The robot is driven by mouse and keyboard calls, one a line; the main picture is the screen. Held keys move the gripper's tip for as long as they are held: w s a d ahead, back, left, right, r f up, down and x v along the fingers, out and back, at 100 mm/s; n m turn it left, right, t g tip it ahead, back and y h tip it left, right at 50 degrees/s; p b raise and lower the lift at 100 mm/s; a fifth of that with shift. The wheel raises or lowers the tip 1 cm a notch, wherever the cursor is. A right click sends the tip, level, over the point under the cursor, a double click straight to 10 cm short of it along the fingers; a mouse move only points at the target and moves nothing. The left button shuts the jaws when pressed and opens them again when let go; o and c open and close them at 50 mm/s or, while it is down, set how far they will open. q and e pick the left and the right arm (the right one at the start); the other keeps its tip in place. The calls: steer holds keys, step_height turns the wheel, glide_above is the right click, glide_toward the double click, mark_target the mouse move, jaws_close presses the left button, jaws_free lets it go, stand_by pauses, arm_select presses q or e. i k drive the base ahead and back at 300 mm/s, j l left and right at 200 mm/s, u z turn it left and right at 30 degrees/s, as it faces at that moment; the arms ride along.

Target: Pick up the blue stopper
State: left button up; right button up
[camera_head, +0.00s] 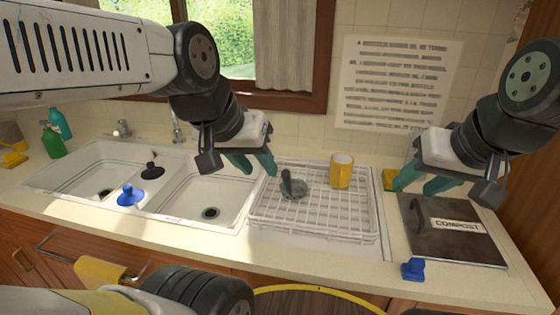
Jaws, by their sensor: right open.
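A blue stopper (130,194) with a round base and upright knob sits on the front of the divider between the two sink basins. A second small blue object (413,269) stands on the counter's front edge at the right; I cannot tell exactly what it is. My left gripper (255,164) has its teal fingers apart, with nothing between them, above the right basin and the rack's left edge, well to the right of the stopper on the divider. My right gripper (421,181) is open and empty above the counter, behind and above the blue object at the right.
A black stopper (152,171) sits on the divider behind the blue one. A white wire rack (318,222) holds a yellow mug (342,170) and a grey item (294,186). A compost lid (452,232) lies at the right. Green (52,141) and teal (60,123) bottles stand at the far left.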

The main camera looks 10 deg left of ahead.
mark_target(130, 195)
steer(key=k+j+u, duration=0.1)
steer(key=u, duration=0.4)
steer(key=j+u, duration=0.3)
steer(key=u, duration=0.2)
steer(key=j+u, duration=0.25)
steer(key=u, duration=0.25)
steer(key=i+j+z, duration=0.1)
steer(key=j, duration=0.25)
steer(key=i+j+z, duration=0.1)
steer(key=i+j, duration=0.2)
steer(key=i+j+z, duration=0.1)
steer(key=j, duration=0.3)
steer(key=i+j+z, duration=0.1)
steer(key=i+j, duration=0.2)
steer(key=j, duration=0.1)
